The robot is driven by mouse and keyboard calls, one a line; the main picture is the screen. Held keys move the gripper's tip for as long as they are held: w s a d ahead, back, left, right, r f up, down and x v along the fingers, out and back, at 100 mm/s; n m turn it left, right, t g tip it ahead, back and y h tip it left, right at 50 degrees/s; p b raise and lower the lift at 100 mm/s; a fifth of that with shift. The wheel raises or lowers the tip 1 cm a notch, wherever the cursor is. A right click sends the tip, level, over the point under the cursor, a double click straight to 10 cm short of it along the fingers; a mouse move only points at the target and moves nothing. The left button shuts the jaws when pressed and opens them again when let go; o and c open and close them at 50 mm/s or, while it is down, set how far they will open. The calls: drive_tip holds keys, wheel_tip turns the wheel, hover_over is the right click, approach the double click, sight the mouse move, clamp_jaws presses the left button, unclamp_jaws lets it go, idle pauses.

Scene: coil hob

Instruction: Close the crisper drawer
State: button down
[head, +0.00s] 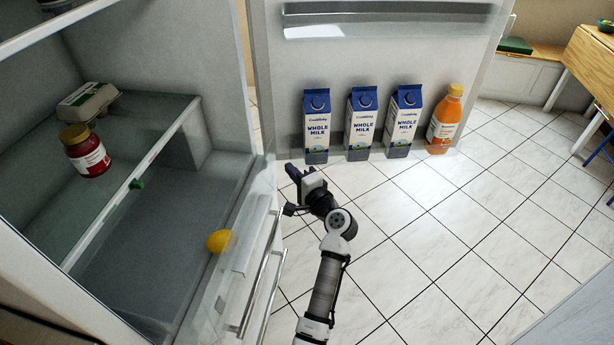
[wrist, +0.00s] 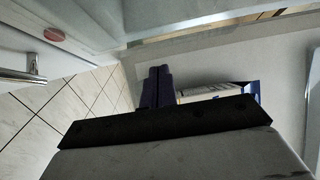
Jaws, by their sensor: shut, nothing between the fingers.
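The fridge stands open, and the crisper drawer (head: 206,288) shows as a clear-walled bin low in the compartment. Its clear front reaches out past the compartment's front edge, so it looks pulled out. A yellow lemon-like fruit (head: 218,241) shows at its clear wall. My gripper (head: 292,172) is to the right of the drawer, near the inner side of the open door, apart from the drawer front. In the wrist view its dark fingers (wrist: 157,87) are together and empty.
Milk cartons (head: 362,122) and an orange bottle (head: 444,120) stand on the door shelf. A jar (head: 86,150) and an egg carton (head: 88,101) sit on the glass shelf above the drawer. Metal handles (head: 262,290) project below. Tiled floor (head: 450,240) is clear at right.

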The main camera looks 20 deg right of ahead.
sight(193, 153)
drive_tip(key=shift+w+a, duration=0.55)
drive_tip(key=shift+a, duration=0.3)
drive_tip(key=w+a, duration=0.5)
drive_tip(key=a, duration=0.1)
drive_tip(key=w+a+p, duration=0.1)
drive_tip(key=w+a, duration=0.4)
drive_tip(key=a, duration=0.2)
drive_tip(key=w+a+p, duration=0.1)
drive_tip(key=w+a, duration=0.3)
drive_tip(key=a, duration=0.3)
drive_tip(key=shift+w+a, duration=0.25)
drive_tip(key=shift+w, duration=0.15)
drive_tip(key=shift+w+a+r, duration=0.15)
drive_tip(key=shift+a, duration=0.05)
